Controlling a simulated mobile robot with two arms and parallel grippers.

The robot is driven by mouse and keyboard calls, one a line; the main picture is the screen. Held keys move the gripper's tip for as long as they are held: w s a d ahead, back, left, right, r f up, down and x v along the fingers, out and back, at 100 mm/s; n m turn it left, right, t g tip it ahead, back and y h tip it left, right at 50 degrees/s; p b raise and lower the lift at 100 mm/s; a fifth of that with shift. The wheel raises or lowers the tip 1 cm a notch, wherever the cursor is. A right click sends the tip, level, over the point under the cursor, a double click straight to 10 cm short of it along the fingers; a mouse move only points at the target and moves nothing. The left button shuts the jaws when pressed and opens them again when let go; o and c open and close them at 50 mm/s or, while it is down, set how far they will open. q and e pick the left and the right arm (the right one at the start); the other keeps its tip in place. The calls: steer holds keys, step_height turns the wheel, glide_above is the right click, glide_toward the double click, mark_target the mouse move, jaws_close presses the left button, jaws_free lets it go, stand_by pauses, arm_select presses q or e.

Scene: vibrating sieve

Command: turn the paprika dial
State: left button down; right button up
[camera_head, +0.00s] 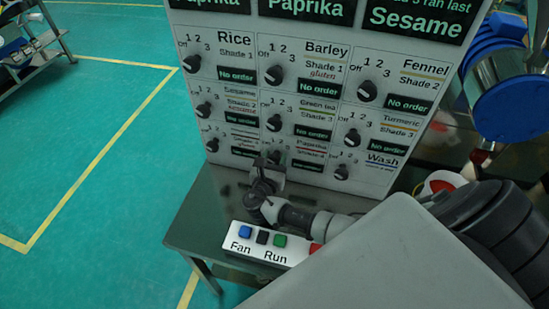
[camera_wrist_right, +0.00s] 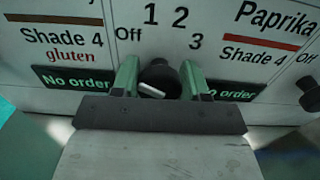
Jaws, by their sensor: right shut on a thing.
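The Paprika dial (camera_wrist_right: 158,80) is a round black knob with a white pointer mark, on the white panel (camera_wrist_right: 225,55). In the right wrist view its pointer slants up and to the left, toward Off. My right gripper (camera_wrist_right: 160,84) has its two green fingers on either side of this knob and is shut on it. In the head view the right gripper (camera_head: 268,168) is at the bottom row of the panel, in the middle column, and largely hides the Paprika dial. My left gripper is not in view.
Other dials surround it, such as the Wash dial (camera_head: 342,171) to the right and the Green tea dial (camera_head: 274,122) above. A button box (camera_head: 268,256) marked Fan and Run lies on the dark table (camera_head: 196,222) just below my right wrist.

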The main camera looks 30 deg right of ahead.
steer(key=o, duration=0.9)
steer(key=shift+s, duration=0.1)
steer(key=b+v, duration=0.1)
steer(key=v, duration=0.9)
steer(key=shift+s+a+b, duration=0.25)
steer(key=shift+b, duration=0.1)
